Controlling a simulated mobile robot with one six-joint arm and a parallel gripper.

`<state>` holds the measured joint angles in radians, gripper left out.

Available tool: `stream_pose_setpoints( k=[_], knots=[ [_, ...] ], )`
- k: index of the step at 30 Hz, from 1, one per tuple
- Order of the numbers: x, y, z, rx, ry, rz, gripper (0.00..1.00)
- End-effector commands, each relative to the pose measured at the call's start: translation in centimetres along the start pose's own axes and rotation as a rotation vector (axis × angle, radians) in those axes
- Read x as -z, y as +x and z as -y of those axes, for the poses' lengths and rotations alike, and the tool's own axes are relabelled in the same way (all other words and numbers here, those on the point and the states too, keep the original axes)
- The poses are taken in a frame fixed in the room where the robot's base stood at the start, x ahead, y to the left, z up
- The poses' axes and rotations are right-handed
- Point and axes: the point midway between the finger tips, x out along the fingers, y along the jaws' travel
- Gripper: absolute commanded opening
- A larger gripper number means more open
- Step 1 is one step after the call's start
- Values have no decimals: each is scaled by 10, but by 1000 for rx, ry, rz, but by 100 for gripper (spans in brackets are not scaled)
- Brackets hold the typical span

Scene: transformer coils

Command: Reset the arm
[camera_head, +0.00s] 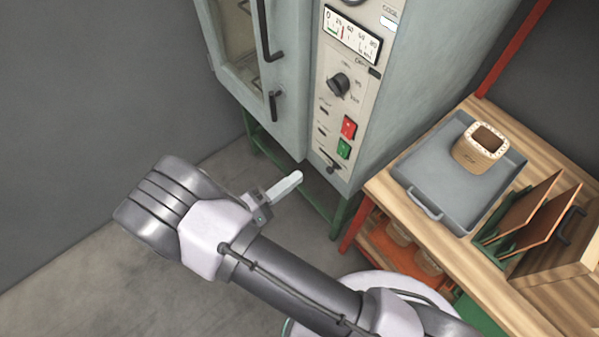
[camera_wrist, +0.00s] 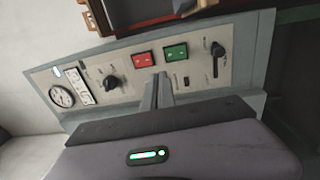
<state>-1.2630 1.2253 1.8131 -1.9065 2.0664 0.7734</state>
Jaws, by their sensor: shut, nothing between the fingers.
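My arm reaches across the lower middle of the head view. My gripper (camera_head: 294,179) points right, in front of the grey cabinet's lower front. It is shut and empty, its fingers together. In the wrist view my gripper (camera_wrist: 160,80) shows as two narrow fingers side by side, with the control panel (camera_wrist: 130,75) beyond. I cannot tell the exact gap between fingertips and panel.
The grey cabinet (camera_head: 290,105) has a door with black handles, a dial, a knob, a red button (camera_head: 348,127) and a green button (camera_head: 343,149). On the right, a wooden bench (camera_head: 385,190) holds a grey tray (camera_head: 436,180) with a coil (camera_head: 481,150) in it. Upright boards (camera_head: 530,213) stand nearby.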

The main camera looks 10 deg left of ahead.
Motion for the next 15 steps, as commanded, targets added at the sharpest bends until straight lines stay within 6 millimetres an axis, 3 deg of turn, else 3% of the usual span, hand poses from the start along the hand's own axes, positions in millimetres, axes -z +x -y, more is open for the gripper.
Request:
stream_pose_setpoints(
  k=[11,13,15],
  knots=[
    [0,2,-1,3,1,6,0],
    [-5,13,-12,36,-3,69,0],
    [-24,40,-38,131,-14,222,0]
  ],
)
